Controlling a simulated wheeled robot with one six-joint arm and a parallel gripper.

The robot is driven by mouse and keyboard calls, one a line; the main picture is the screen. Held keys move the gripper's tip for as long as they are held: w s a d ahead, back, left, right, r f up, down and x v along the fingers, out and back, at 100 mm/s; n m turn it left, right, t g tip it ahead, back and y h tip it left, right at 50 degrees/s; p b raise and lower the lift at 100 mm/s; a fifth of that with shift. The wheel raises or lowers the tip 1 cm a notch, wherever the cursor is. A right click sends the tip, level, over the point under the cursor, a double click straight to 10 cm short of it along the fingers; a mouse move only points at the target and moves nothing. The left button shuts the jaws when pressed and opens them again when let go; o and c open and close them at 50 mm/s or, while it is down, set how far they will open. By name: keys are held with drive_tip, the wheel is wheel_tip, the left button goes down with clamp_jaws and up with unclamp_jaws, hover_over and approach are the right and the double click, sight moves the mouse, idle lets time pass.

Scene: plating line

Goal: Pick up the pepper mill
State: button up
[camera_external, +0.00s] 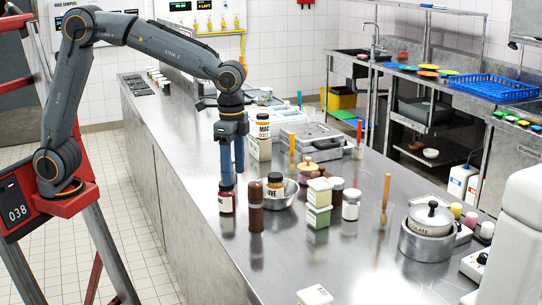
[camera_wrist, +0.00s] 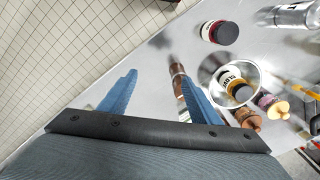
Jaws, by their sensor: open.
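The pepper mill, a tall dark brown cylinder, appears to be the brown piece (camera_external: 256,207) standing near the counter's left edge in the external view. In the wrist view a brown upright (camera_wrist: 177,70), which looks like the same mill, shows between my fingers, close to the right one, which partly hides it. My gripper (camera_external: 232,178) points down with its two blue fingers apart and empty. In the external view its tips appear above and behind the mill; the wrist view also shows the open fingers (camera_wrist: 158,82). I see no contact with the mill.
A dark-capped jar (camera_external: 227,198) stands just left of the mill. A metal bowl (camera_external: 291,196) holding a clove jar is close on its right. Stacked pale boxes (camera_external: 318,216) and more jars stand further right. The counter in front of the mill is mostly clear.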

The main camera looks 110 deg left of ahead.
hover_over(253, 184)
drive_tip(key=shift+d+f, duration=0.15)
drive_tip(key=shift+f, duration=0.6)
wheel_tip(253, 184, down, 5)
drive_tip(key=shift+r, duration=0.15)
wheel_tip(253, 184, down, 2)
drive_tip(key=shift+f+p, duration=0.25)
drive_tip(key=shift+p, duration=0.2)
drive_tip(key=shift+w+a+f+p, duration=0.15)
drive_tip(key=shift+f+p, duration=0.25)
drive_tip(key=shift+f, duration=0.55)
drive_tip(key=shift+a+f+p, duration=0.2)
drive_tip(key=shift+f+p, duration=0.15)
drive_tip(key=shift+f, duration=0.6)
drive_tip(key=shift+w+a+f+p, duration=0.15)
drive_tip(key=shift+f+p, duration=0.25)
drive_tip(key=shift+f, duration=0.55)
drive_tip(key=shift+s, duration=0.1)
drive_tip(key=c, duration=1.3)
drive_tip(key=shift+r, duration=0.15)
